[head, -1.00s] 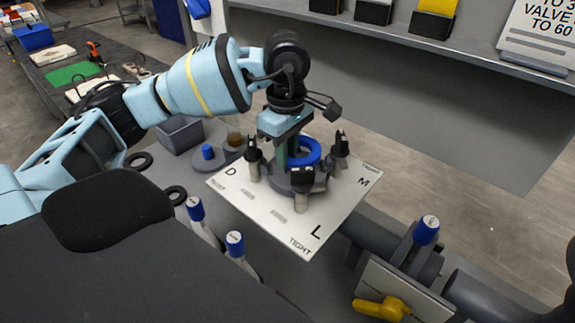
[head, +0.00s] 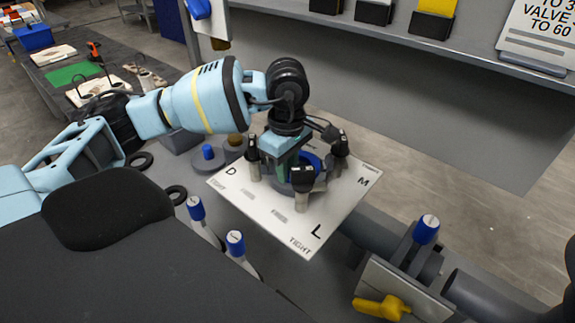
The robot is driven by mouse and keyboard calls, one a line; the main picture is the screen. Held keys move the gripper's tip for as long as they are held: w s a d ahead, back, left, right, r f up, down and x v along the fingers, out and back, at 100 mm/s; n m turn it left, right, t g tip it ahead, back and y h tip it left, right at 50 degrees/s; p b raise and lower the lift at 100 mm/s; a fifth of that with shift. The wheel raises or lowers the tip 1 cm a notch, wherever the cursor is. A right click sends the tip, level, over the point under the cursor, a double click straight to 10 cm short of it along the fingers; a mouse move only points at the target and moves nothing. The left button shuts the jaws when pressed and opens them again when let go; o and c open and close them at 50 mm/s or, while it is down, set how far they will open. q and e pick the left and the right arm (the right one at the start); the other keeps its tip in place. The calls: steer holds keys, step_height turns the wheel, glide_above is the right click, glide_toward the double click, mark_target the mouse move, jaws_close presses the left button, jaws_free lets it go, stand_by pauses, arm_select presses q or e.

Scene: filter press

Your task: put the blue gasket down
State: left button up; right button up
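The blue gasket (head: 312,161) is a ring partly hidden behind my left gripper and the black-topped clamps. It is low among the clamps, over the round grey filter housing (head: 283,187) on the white lettered plate (head: 325,210). I cannot tell whether it touches the housing. My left gripper (head: 294,166) points down between the clamps at the ring's left side. Its fingertips are mostly hidden, but the ring has moved down with it, so it appears shut on the gasket. My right gripper is not in view.
Several black-topped clamps, such as the front one (head: 302,180), stand close around the gripper. Black rings (head: 175,194) lie further left. A pipe with a yellow-handled valve (head: 382,307) is at front right. A grey shelf (head: 470,50) is behind.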

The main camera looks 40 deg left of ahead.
arm_select(q)
steer(key=o, duration=0.4)
steer(key=shift+r, duration=0.3)
step_height(320, 180, up, 12)
steer(key=shift+f, duration=0.15)
stand_by(0.9)
